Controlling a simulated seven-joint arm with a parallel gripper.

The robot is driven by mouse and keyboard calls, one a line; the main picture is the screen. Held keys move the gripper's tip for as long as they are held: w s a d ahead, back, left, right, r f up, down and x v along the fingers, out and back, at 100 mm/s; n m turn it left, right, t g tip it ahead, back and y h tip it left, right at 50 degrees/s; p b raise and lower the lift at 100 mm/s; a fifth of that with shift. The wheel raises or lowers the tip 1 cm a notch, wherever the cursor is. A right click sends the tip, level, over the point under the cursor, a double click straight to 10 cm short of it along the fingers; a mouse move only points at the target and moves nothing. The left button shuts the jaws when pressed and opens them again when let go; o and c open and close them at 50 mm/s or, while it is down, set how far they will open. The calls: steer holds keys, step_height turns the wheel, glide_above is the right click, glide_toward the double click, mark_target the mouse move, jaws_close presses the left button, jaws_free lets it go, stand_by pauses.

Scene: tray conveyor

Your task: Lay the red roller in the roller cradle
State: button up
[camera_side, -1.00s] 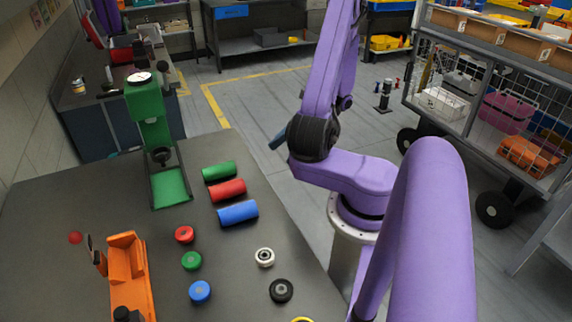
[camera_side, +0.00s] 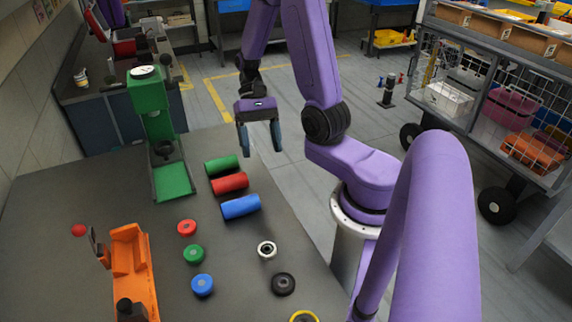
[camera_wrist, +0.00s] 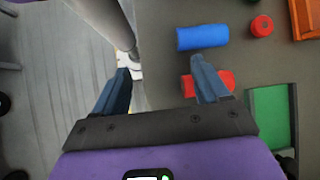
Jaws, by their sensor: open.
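The red roller (camera_side: 230,183) lies on the grey table between a green roller (camera_side: 221,165) and a blue roller (camera_side: 240,207). In the wrist view the red roller (camera_wrist: 224,80) is partly covered by the right finger, and the blue roller (camera_wrist: 203,38) lies above it. An orange fixture (camera_side: 130,262) with a raised block stands at the front left; it looks like the cradle, but I cannot tell for sure. My gripper (camera_side: 259,140) is open and empty, pointing down, above and to the right of the rollers. It also shows in the wrist view (camera_wrist: 161,66).
A green press (camera_side: 148,92) with a flat green base (camera_side: 172,182) stands left of the rollers. Red (camera_side: 187,227), green (camera_side: 194,254) and blue (camera_side: 203,285) caps and several rings, including a black one (camera_side: 283,284), lie nearer the front. The table's right edge is beside the rollers.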

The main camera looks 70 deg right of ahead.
steer(key=s+a+r+n+t+h, duration=0.2)
steer(key=s+a+n, duration=0.3)
steer(key=n, duration=0.5)
steer(key=s+a+r+n+t+h, duration=0.2)
steer(key=s+a+n, duration=0.4)
steer(key=n, duration=0.5)
steer(key=shift+a+r+t+h, duration=0.3)
steer(key=shift+a+r+h, duration=0.5)
steer(key=shift+r, duration=0.2)
